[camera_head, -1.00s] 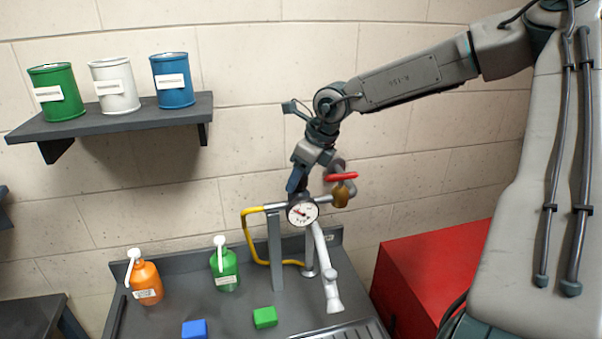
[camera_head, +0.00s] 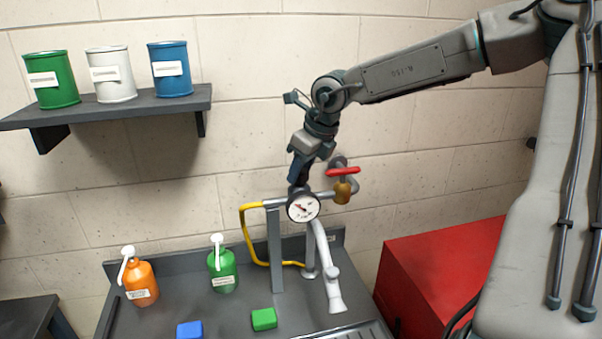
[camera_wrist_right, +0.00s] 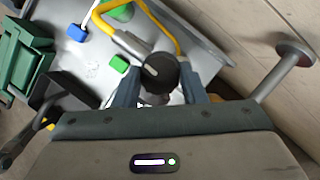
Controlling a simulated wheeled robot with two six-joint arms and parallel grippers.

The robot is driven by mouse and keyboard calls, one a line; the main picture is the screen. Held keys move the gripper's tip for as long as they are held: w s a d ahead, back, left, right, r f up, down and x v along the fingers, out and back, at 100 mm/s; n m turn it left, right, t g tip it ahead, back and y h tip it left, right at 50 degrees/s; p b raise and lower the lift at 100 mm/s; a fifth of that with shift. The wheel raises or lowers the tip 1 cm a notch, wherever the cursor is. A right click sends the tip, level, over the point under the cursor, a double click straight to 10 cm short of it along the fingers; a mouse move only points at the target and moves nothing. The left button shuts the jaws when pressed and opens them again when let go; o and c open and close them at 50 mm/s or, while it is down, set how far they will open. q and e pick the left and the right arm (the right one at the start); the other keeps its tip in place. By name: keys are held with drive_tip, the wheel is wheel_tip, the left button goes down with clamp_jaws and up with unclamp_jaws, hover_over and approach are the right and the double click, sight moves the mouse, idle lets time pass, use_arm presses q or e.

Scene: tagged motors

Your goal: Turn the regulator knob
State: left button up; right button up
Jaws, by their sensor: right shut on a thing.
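The regulator has a round white gauge (camera_head: 303,207) on a pipe above the dark workbench (camera_head: 235,308). Its black round knob (camera_wrist_right: 159,72) with a pale pointer mark shows in the right wrist view. My right gripper (camera_wrist_right: 160,88) is shut on the knob, one finger on each side of it. In the head view my right gripper (camera_head: 298,178) reaches down from above to the top of the gauge, and its fingers and the gauge housing largely hide the knob. My left gripper is not in view.
A red-handled valve (camera_head: 343,171) sits close to the right of my gripper. A yellow hose (camera_head: 249,238) loops at the left. A green bottle (camera_head: 222,268), an orange bottle (camera_head: 140,282), a green block (camera_head: 264,319) and a blue block (camera_head: 189,330) stand on the bench. A red cabinet (camera_head: 440,285) is at right.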

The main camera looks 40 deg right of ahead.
drive_tip(key=o, duration=1)
drive_tip(key=shift+s, duration=0.1)
drive_tip(key=shift+r, duration=0.1)
drive_tip(key=shift+r, duration=0.15)
drive_tip(key=b+v, duration=0.3)
drive_tip(key=v, duration=0.7)
drive_tip(key=shift+s+r, duration=0.15)
drive_tip(key=shift+s, duration=0.05)
